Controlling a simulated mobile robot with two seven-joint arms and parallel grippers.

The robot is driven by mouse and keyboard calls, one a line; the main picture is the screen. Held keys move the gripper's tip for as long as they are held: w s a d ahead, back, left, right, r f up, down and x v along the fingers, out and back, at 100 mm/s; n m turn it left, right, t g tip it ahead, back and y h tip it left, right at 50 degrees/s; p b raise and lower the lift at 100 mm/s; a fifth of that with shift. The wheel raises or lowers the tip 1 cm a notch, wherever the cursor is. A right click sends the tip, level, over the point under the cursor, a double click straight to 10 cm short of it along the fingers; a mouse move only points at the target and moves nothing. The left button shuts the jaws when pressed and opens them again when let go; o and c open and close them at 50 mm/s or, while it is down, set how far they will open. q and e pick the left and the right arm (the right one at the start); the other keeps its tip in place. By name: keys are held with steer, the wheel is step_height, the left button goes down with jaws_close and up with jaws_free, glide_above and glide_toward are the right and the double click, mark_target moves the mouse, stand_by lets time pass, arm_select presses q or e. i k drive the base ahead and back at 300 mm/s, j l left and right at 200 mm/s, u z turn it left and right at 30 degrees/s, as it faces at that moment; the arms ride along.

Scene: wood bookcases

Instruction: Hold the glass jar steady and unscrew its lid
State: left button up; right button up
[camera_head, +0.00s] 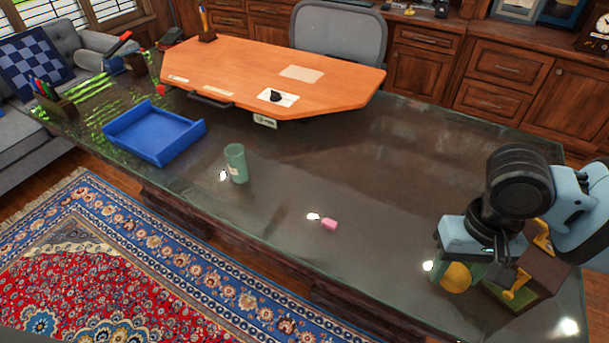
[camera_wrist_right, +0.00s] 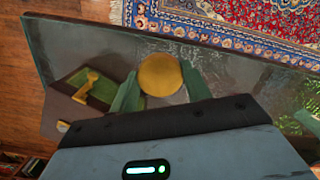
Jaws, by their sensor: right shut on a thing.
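My right gripper (camera_head: 457,268) is at the right end of the dark desk, its green fingers closed on the sides of a round yellow thing (camera_head: 455,278). In the right wrist view the yellow thing (camera_wrist_right: 160,74) is a flat disc, like a lid seen from above, between the fingertips of the right gripper (camera_wrist_right: 160,70). I cannot make out a glass body beneath it. A green, open-topped cylinder (camera_head: 236,164) stands upright at the desk's front left, apart from the gripper. My left gripper is not in view.
A dark box (camera_head: 540,275) with yellow fittings stands close beside the right gripper. A pink block (camera_head: 329,224) lies mid-desk. A blue tray (camera_head: 155,137) and an orange board (camera_head: 230,66) occupy the left and back. The desk centre (camera_head: 370,170) is mostly clear.

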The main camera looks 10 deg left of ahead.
mark_target(235, 152)
steer(key=i+j+u, duration=0.2)
steer(key=i+j, duration=0.15)
steer(key=i, duration=0.15)
steer(key=i+j+u, duration=0.2)
steer(key=i, duration=0.3)
steer(key=j, duration=0.1)
